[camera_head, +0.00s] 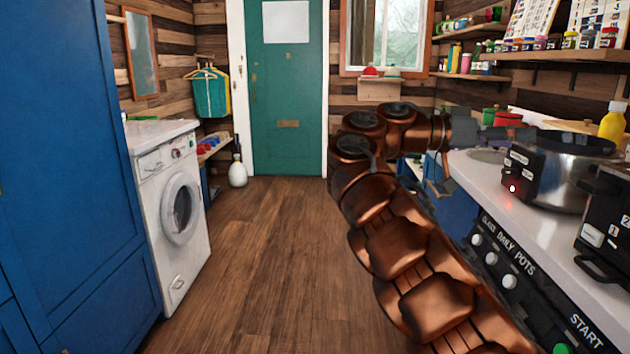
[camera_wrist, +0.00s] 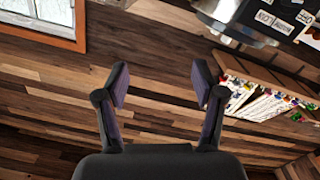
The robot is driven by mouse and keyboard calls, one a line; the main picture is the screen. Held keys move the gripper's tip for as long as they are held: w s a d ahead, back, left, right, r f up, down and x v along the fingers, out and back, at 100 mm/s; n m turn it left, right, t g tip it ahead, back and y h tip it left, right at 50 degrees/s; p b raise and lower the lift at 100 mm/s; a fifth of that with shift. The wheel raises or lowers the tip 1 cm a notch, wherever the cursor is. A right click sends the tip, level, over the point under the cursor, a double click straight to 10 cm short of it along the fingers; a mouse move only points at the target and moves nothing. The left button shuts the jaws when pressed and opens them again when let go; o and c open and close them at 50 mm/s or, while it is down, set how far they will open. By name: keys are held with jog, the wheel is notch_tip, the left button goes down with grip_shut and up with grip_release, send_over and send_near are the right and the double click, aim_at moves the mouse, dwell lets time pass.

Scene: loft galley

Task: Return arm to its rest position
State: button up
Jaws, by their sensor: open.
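My copper arm (camera_head: 395,240) rises from the lower right of the head view, bends at its top and reaches right over the counter. My gripper (camera_head: 510,133) is at its end, partly hard to make out against the shelves and pots behind it. In the wrist view my gripper (camera_wrist: 160,82) is open, with its two fingers well apart and nothing between them. Wood-plank wall shows behind the fingers.
A counter (camera_head: 475,190) runs along the right, with a steel pot (camera_head: 560,185) close to my gripper. Shelves with jars (camera_head: 560,50) hang above. A washing machine (camera_head: 172,205) and blue cabinet (camera_head: 70,150) stand left. The wooden floor (camera_head: 260,250) between is clear.

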jog(key=s+d+r+n+g+y+p, duration=0.1)
jog(key=s+d+r+n+y+p, duration=0.1)
jog(key=s+d+r+p, duration=0.4)
jog(key=s+f+n+y+p, duration=0.45)
jog(key=s+p, duration=0.35)
jog(key=s, duration=0.4)
jog(key=s+a+f+n+y+p, duration=0.4)
jog(key=s+a+f+y+p, duration=0.1)
jog(key=s+a, duration=0.4)
jog(key=s+a+f+n+y+p, duration=0.4)
jog(key=s+a+f+y+p, duration=0.2)
jog(key=s+a, duration=0.4)
jog(key=a+f+p, duration=0.1)
jog(key=a, duration=0.2)
jog(key=shift+a+f+n+t+p, duration=0.25)
jog(key=shift+f+n+t+p, duration=0.05)
jog(key=shift+n+t+p, duration=0.1)
